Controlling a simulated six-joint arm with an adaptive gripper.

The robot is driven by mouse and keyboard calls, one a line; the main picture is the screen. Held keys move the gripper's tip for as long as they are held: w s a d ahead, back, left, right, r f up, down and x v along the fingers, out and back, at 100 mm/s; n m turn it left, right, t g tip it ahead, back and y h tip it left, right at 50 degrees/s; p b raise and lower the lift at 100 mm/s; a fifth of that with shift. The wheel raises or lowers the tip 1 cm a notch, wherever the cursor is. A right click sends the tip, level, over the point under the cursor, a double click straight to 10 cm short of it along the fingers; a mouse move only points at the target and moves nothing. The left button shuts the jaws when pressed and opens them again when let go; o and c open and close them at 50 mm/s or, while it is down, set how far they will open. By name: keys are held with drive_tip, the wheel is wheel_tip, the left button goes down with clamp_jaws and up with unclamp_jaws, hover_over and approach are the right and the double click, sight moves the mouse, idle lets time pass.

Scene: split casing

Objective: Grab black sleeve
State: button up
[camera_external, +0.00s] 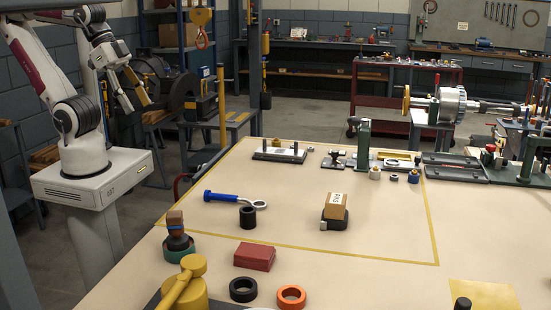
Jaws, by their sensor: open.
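A short black sleeve (248,217) stands upright on the tan table, inside the yellow outline, left of centre. A blue-handled tool (228,198) with a ring-shaped metal end lies just behind it. My gripper (136,100) is at the upper left, raised and clear of the table, pointing downward. It is open and appears empty, well to the left of the sleeve and apart from it. A lower black ring (243,290) also lies at the table's front.
A brown labelled block (336,206) on a black base stands right of the sleeve. A red block (255,256), orange ring (291,297), yellow object (185,285) and stacked piece (177,235) lie nearer. Fixtures line the back. Table around the sleeve's right is clear.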

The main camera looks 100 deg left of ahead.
drive_tip(key=shift+w, duration=0.1)
drive_tip(key=w+d+f+n+t+h, duration=0.1)
drive_tip(key=w+d+f, duration=0.35)
drive_tip(key=w, duration=0.55)
drive_tip(key=w+d+f+n+t+h, duration=0.1)
drive_tip(key=w+d+f+t, duration=0.15)
drive_tip(key=w+d, duration=0.45)
drive_tip(key=w+a+f+t+y, duration=0.1)
drive_tip(key=w+f, duration=0.2)
drive_tip(key=f, duration=0.2)
drive_tip(key=w+a+f+n+t+y, duration=0.1)
drive_tip(key=w+f+y, duration=0.1)
drive_tip(key=f, duration=0.3)
drive_tip(key=w+a+f+t+y, duration=0.1)
drive_tip(key=w+a+f+y, duration=0.1)
drive_tip(key=w+f, duration=0.3)
drive_tip(key=shift+f+n, duration=0.2)
drive_tip(key=shift+n, duration=0.2)
drive_tip(key=shift+s+a+f+t+y, duration=0.25)
drive_tip(key=shift+a+f+t+y, duration=0.15)
drive_tip(key=shift+y, duration=0.2)
drive_tip(key=shift+w, duration=0.1)
